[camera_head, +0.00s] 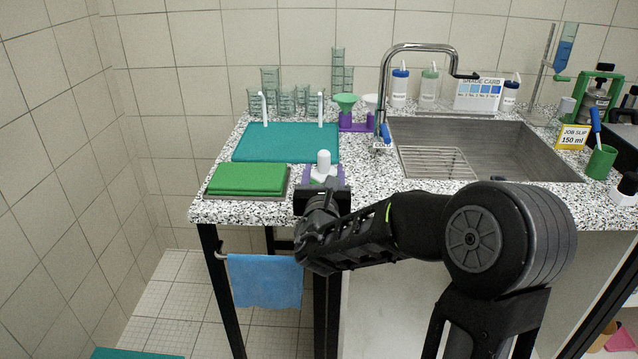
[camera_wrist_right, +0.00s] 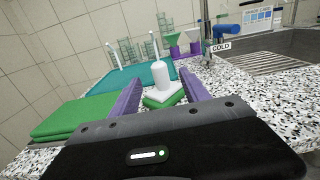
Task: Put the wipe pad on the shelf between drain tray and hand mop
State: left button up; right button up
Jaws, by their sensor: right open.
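A white upright handle on a white base with a green pad under it, which looks like the wipe pad (camera_head: 323,161), stands on the speckled counter near its front edge. It also shows in the right wrist view (camera_wrist_right: 161,78). My right gripper (camera_head: 323,176) is open, with one purple finger on each side of this pad; I cannot tell whether they touch it. I cannot pick out the drain tray, the hand mop or the shelf between them for certain. A teal board with two white upright handles (camera_head: 290,143) lies behind the pad. My left gripper is out of view.
Green pads (camera_head: 247,178) lie on a grey tray just left of my gripper. Glass beakers (camera_head: 287,101) and funnels (camera_head: 346,102) stand at the back. The tap (camera_head: 432,46) and sink (camera_head: 500,145) are to the right. A blue cloth (camera_head: 265,281) hangs below the counter.

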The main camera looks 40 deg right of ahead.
aim_at(324, 167)
jog(key=shift+w+f+b, duration=0.25)
jog(key=shift+f+b, duration=0.5)
jog(key=shift+f, duration=0.5)
jog(key=shift+r, duration=0.1)
jog(key=shift+x, duration=1.3)
jog(key=p+x, duration=0.1)
jog(key=x, duration=0.4)
jog(key=shift+d, duration=0.1)
jog(key=shift+c, duration=0.3)
